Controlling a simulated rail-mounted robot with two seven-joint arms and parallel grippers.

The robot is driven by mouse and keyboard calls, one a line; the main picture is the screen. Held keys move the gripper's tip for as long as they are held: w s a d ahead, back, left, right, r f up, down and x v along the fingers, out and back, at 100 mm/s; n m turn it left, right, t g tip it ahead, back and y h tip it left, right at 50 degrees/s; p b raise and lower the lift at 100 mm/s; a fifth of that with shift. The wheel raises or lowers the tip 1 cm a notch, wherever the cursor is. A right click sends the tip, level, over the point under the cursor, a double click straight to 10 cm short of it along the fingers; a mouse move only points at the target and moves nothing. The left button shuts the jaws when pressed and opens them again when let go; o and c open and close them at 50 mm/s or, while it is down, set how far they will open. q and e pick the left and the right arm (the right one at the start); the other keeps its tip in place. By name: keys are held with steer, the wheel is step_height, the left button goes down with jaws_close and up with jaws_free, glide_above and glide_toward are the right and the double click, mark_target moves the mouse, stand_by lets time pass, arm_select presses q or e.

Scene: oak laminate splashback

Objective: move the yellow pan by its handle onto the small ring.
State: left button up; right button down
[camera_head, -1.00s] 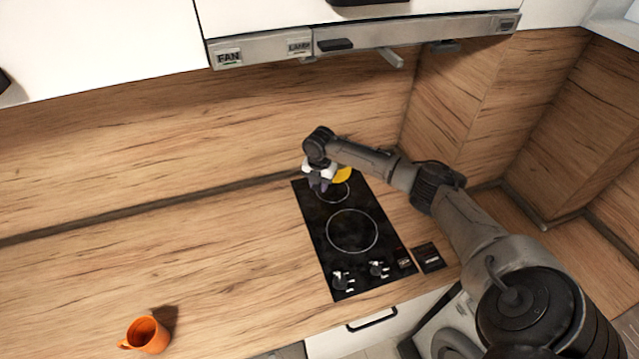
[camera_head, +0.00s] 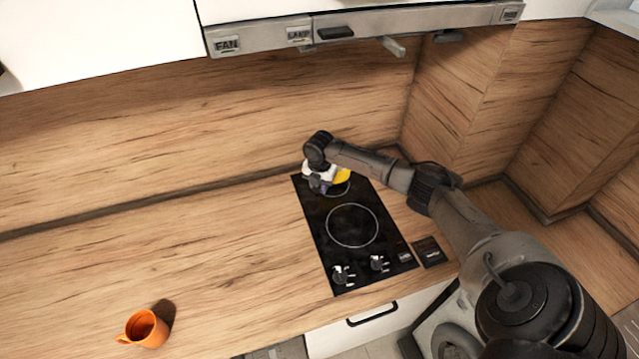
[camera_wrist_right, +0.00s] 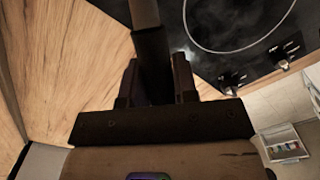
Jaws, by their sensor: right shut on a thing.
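The yellow pan (camera_head: 344,176) is at the back of the black cooktop, partly hidden behind my right wrist. It lies over the back part of the small ring (camera_head: 341,194), whose front arc shows. I cannot tell whether the pan touches the glass. My right gripper (camera_head: 318,187) is at the cooktop's back left edge. In the right wrist view, its fingers (camera_wrist_right: 156,82) are closed around the dark pan handle (camera_wrist_right: 152,46), which runs up out of the picture. The pan's bowl is out of that view. My left gripper is not in view.
The large ring (camera_head: 353,226) is bare, with knobs (camera_head: 361,268) in front of it. An orange mug (camera_head: 147,329) stands at the counter's front left. The wooden splashback (camera_head: 230,125) rises close behind the gripper, below the hood (camera_head: 370,22).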

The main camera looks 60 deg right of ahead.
step_height(320, 180, down, 4)
steer(key=shift+r+b, duration=0.1)
steer(key=shift+b, duration=0.95)
steer(key=shift+w+d, duration=0.1)
stand_by(0.3)
steer(key=shift+f, duration=0.25)
stand_by(0.4)
steer(key=shift+f, duration=0.3)
stand_by(0.4)
